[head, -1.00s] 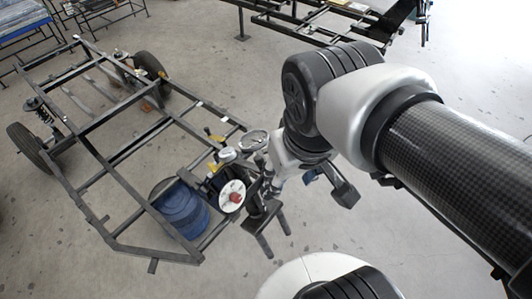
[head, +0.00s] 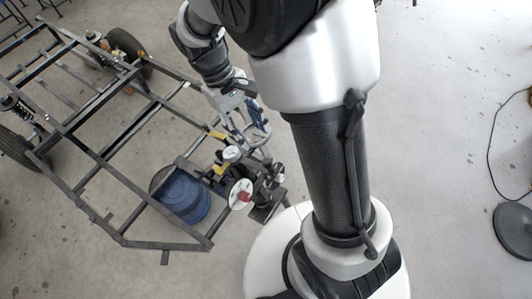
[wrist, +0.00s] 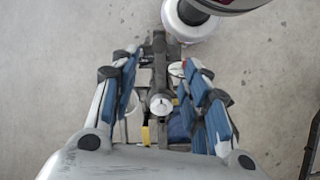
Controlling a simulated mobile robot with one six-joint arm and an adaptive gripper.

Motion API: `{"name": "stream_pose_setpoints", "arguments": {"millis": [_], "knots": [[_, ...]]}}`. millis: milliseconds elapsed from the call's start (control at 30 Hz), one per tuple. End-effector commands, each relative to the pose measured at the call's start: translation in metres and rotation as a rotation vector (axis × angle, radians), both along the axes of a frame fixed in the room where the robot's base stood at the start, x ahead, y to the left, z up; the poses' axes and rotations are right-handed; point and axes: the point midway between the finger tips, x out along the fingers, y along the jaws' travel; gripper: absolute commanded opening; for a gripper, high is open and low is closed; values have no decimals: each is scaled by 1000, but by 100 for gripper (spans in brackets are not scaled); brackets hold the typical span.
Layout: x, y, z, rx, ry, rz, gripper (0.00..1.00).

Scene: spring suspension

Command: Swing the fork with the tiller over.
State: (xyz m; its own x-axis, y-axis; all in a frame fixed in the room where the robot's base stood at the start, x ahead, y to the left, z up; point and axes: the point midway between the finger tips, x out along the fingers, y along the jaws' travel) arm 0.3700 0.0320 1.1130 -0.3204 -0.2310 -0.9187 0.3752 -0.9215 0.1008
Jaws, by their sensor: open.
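The dark fork assembly (head: 266,192) stands at the near right corner of the frame. A white round cap (head: 232,154) sits on top of it, and a white disc with a red centre (head: 241,194) is on its near side. I cannot clearly tell the tiller from the other parts. My gripper (head: 250,128) is open and points down just above and behind the assembly. In the wrist view, my gripper (wrist: 158,66) has its blue-padded fingers apart, on either side of a dark upright bar (wrist: 159,62) and a round pale cap (wrist: 160,104). No contact is visible.
The dark steel chassis frame (head: 112,169) spreads across the left, with wheels and springs at its far end. A blue drum (head: 183,199) stands inside its near corner. A dark round base (head: 514,230) with a cable lies at the far right.

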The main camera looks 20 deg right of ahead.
Motion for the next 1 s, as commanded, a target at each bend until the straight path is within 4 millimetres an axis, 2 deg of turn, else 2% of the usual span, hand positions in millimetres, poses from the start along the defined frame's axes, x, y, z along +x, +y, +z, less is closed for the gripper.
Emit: {"name": "stream_pose_setpoints", "arguments": {"millis": [33,300,600,800,1000], "knots": [[-5,-3,-13,-1,5,-1,42],[-24,-17,-68,-1,3,-2,42],[-41,-30,-119,0,2,-2,42],[-47,-34,-133,0,0,0,42],[-47,-34,-135,0,-2,-1,42]]}}
